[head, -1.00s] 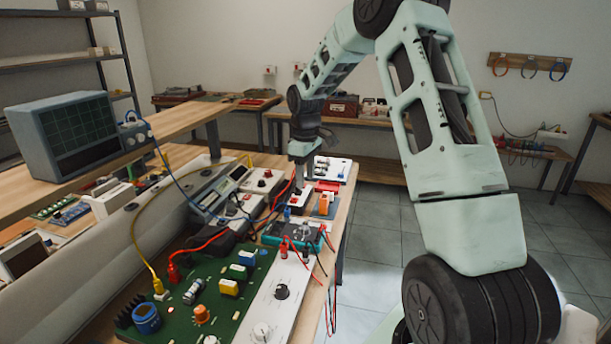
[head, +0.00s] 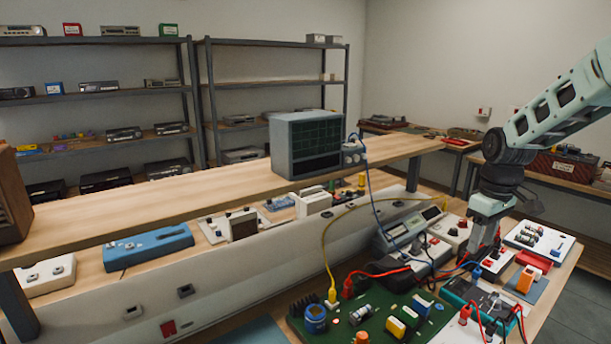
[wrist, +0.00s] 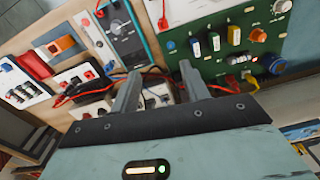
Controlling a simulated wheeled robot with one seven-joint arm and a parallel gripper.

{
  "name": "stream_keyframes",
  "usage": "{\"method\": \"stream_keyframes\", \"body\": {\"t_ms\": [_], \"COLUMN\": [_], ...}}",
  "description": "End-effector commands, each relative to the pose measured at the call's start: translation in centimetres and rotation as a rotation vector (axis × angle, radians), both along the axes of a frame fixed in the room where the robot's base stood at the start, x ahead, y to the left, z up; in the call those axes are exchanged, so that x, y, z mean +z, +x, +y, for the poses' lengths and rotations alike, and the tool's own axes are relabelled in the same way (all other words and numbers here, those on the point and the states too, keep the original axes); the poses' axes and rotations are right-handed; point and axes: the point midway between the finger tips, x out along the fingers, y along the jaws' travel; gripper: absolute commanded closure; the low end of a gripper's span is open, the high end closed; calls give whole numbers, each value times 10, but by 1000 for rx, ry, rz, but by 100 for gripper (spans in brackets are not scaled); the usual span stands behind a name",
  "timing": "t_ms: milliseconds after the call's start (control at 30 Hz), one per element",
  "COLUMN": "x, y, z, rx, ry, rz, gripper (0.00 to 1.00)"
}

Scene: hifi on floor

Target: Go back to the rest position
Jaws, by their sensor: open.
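My gripper (wrist: 160,92) is open in the wrist view, its two grey fingers apart with nothing held between them. It points down over the crowded bench, above a white module with red and black leads. In the head view my gripper (head: 485,246) is at the right, over the modules beside the grey meter unit (head: 404,232). The fingertips are small there, and I cannot tell whether they touch anything.
A green circuit board (head: 380,318) with yellow and red leads lies at the front. A teal multimeter (head: 478,300) and an orange part (head: 526,279) sit close by. A raised shelf (head: 230,200) bears an oscilloscope (head: 305,145). Bare floor shows at the right.

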Motion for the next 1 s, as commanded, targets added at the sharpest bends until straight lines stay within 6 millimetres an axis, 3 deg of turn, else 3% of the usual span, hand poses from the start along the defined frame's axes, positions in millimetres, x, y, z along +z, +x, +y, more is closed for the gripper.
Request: {"method": "stream_keyframes", "body": {"t_ms": [33,100,267,500,633,800,1000], "x": [5,11,19,26,24,19,15], "y": [-6,-17,-56,-147,-209,-275,-306], "z": [32,69,149,246,279,296,297], "rx": [28,51,102,179,219,251,262], "ry": [4,11,26,38,37,32,29], "rz": [-2,-5,-6,0,2,3,1], "gripper": [54,54,54,54,54,54,54]}}
